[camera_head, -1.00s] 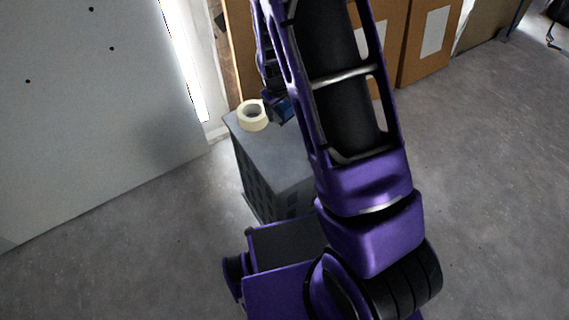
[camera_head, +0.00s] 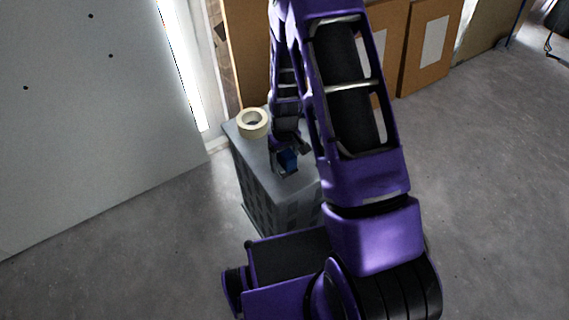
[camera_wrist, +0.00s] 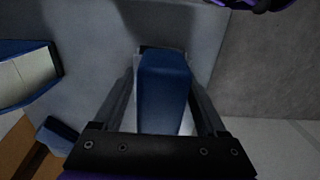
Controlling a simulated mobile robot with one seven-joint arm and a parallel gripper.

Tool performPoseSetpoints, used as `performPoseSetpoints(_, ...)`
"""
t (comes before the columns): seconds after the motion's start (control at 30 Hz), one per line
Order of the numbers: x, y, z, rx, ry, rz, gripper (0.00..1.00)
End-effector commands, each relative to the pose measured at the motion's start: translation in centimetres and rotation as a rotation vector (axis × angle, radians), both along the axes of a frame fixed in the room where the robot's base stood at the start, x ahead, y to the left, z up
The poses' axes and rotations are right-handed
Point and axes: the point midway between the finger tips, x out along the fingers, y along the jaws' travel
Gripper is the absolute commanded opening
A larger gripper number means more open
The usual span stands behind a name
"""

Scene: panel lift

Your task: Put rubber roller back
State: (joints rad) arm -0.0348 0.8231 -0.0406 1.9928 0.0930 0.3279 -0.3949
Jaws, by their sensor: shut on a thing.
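My gripper (camera_head: 287,165) hangs over the upturned grey crate (camera_head: 247,150) and points downward. It is shut on a blue block-like thing (camera_head: 288,160), apparently the rubber roller. In the wrist view, the blue roller (camera_wrist: 163,95) sits between the two dark fingers of my gripper (camera_wrist: 163,80). Its lower part is hidden, and I cannot tell whether it touches the crate top. A cream tape roll (camera_head: 253,122) lies on the crate's far left corner, left of my gripper.
A large pale panel (camera_head: 90,110) stands at the left. Cardboard boxes (camera_head: 428,45) stand behind the crate. The wrist view shows a blue-edged pale thing (camera_wrist: 25,75) at the left, unclear to me. Concrete floor (camera_head: 490,200) at the right is clear.

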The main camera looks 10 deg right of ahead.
Motion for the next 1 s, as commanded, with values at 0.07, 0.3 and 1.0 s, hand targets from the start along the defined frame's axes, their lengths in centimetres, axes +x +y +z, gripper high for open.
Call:
performPoseSetpoints(0.07,0.0,0.0,-1.2,0.0,0.0,-0.001,0.23)
performPoseSetpoints(0.3,0.1,0.0,-1.2,0.0,-0.002,-0.001,0.23)
performPoseSetpoints(1.0,0.1,0.0,1.1,0.0,-0.004,0.0,1.0)
